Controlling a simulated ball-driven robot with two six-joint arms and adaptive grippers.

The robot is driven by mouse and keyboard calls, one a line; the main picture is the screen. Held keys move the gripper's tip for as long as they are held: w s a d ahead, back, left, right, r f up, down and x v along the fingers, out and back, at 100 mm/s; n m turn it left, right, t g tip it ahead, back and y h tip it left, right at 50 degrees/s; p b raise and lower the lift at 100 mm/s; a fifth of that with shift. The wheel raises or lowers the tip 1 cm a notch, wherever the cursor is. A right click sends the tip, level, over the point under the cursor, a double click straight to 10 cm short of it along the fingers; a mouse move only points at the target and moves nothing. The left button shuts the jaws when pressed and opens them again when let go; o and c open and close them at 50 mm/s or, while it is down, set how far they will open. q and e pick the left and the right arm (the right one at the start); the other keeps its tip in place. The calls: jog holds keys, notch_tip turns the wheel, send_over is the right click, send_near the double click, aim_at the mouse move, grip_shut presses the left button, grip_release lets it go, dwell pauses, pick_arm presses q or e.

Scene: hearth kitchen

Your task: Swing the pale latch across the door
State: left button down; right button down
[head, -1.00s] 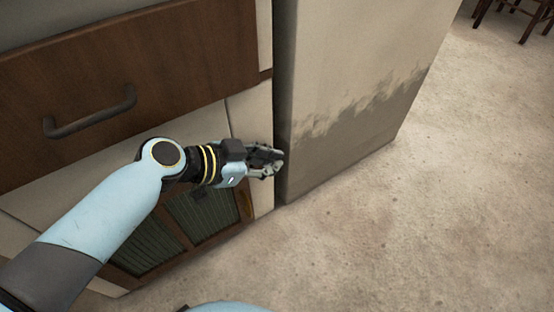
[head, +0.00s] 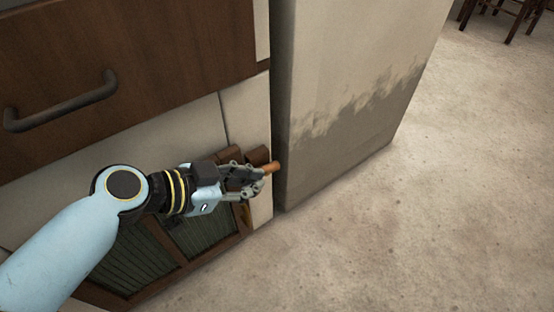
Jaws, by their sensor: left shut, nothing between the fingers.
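The low door (head: 187,262) has a dark wood frame and ribbed greenish panels, at the lower left in the head view. My left gripper (head: 260,180) is shut and empty in front of its upper right corner. A short orange-tan piece (head: 271,167) shows just at the fingertips; it may be the end of the latch. I cannot tell whether the fingers touch it. A brown wooden block (head: 258,155) sits just behind the fingers. The gripper hides part of the door's corner and most of whatever the tan piece belongs to.
A wooden drawer front (head: 150,60) with a dark handle (head: 62,104) is above the door. A tall pale cabinet side (head: 350,90) with a dark stained base stands close to the right of the gripper. Open floor (head: 430,230) lies to the right. Dark chair legs (head: 505,18) show far off.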

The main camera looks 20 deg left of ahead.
pick_arm(q)
jog(key=shift+x, duration=0.75)
pick_arm(e)
jog(key=shift+s+f, duration=0.1)
jog(key=shift+f, duration=0.25)
pick_arm(q)
jog(key=shift+r, duration=0.15)
